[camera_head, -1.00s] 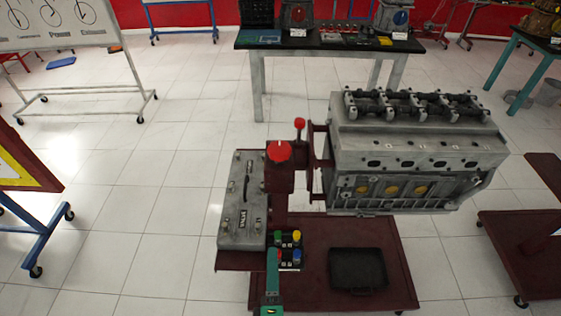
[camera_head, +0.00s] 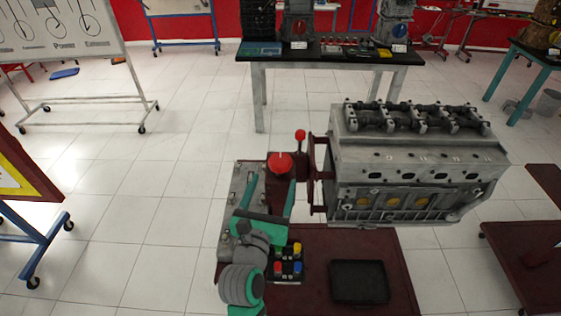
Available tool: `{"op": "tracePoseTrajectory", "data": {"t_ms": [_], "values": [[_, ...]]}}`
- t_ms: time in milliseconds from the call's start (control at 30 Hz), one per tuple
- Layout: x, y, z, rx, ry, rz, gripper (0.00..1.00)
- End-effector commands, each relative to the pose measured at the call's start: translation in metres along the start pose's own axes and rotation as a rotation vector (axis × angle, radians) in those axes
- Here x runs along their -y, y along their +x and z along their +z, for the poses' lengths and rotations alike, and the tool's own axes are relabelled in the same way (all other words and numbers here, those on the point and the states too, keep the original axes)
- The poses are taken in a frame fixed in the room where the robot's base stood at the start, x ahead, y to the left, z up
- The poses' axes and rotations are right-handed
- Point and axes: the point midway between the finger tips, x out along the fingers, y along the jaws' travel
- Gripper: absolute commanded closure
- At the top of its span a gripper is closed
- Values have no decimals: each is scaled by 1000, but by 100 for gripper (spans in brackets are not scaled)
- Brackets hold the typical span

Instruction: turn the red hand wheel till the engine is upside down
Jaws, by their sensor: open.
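The red hand wheel (camera_head: 280,163) is a round red knob at the left end of the dark red engine stand, left of the engine. A red-tipped lever (camera_head: 300,136) stands just behind it. The grey engine (camera_head: 415,158) is mounted on the stand, upright, with its shafts and rocker gear on top. My green and grey gripper (camera_head: 270,182) is open, its two fingers apart and pointing away from me toward the hand wheel. The fingertips are close to the near side of the wheel; I cannot tell whether they touch it.
A grey valve panel (camera_head: 229,255) is partly hidden under my arm. Beside it is a box with coloured buttons (camera_head: 289,262). A black tray (camera_head: 359,281) lies on the stand's dark red base (camera_head: 400,270). A bench (camera_head: 330,58) stands behind; white floor (camera_head: 150,220) is clear at left.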

Motion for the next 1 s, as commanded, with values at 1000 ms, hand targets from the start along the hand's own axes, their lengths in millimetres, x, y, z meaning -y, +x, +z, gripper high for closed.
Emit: {"op": "tracePoseTrajectory", "data": {"t_ms": [1000], "values": [[1,97,0,2,3,0,31]]}}
